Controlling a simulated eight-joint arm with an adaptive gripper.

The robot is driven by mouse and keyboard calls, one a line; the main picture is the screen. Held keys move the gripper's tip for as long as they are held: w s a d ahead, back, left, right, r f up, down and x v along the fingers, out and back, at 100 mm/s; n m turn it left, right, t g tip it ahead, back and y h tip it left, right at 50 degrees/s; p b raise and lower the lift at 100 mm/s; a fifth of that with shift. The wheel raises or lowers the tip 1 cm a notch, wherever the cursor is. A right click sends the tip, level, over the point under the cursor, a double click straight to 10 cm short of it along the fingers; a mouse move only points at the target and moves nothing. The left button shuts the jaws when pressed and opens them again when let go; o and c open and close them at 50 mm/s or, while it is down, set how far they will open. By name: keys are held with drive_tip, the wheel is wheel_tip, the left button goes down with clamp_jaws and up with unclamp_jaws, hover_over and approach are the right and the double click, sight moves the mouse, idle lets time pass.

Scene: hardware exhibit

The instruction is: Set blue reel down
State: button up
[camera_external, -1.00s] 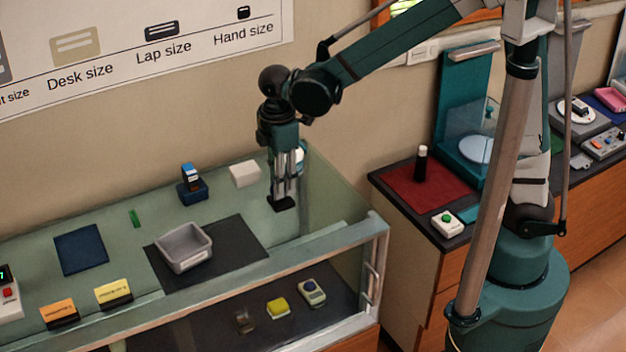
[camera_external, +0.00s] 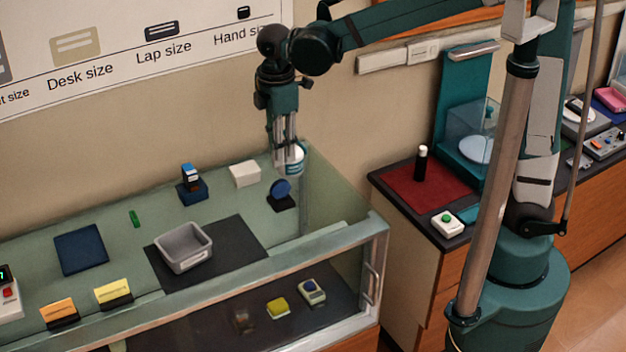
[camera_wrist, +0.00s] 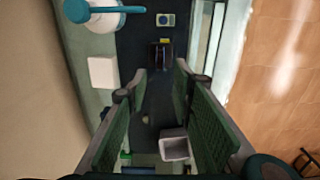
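The blue reel (camera_external: 281,187) stands on edge, slightly tilted, at a small black stand (camera_external: 282,204) near the right end of the case top. My gripper (camera_external: 285,170) is above the reel, apart from it, pointing down. In the wrist view its two fingers (camera_wrist: 161,72) are spread with nothing between the tips. A small dark object, seemingly the reel on its stand (camera_wrist: 161,55), shows beyond the tips there; its colour is hard to make out.
A white block (camera_external: 245,174) stands left of the stand. A white-and-teal object (camera_wrist: 100,17) is close by on the wall side. A grey tray (camera_external: 184,264) sits on a black mat (camera_external: 236,240). A glass front (camera_external: 340,275) edges the case.

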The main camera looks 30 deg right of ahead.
drive_tip(key=shift+r, duration=0.9)
drive_tip(key=shift+d, duration=0.1)
drive_tip(key=d+r+m+t+y, duration=0.15)
drive_tip(key=d+m, duration=0.25)
drive_tip(key=d, duration=0.7)
drive_tip(key=d+r+m+t, duration=0.2)
drive_tip(key=d+m, duration=0.2)
drive_tip(key=d, duration=0.7)
drive_tip(key=s+d+f+m+t, duration=0.1)
drive_tip(key=d+m, duration=0.4)
drive_tip(key=d, duration=0.5)
drive_tip(key=s+d+f+m+t+h, duration=0.1)
drive_tip(key=s+d+m+t, duration=0.1)
drive_tip(key=s+d+m, duration=0.3)
drive_tip(key=shift+s+d+f+t, duration=0.25)
drive_tip(key=shift+s+d+t, duration=0.1)
drive_tip(key=shift+d, duration=2.05)
drive_tip(key=shift+f+h, duration=0.1)
drive_tip(key=shift+h, duration=0.15)
wheel_tip(320, 180, down, 10)
drive_tip(key=b, duration=1)
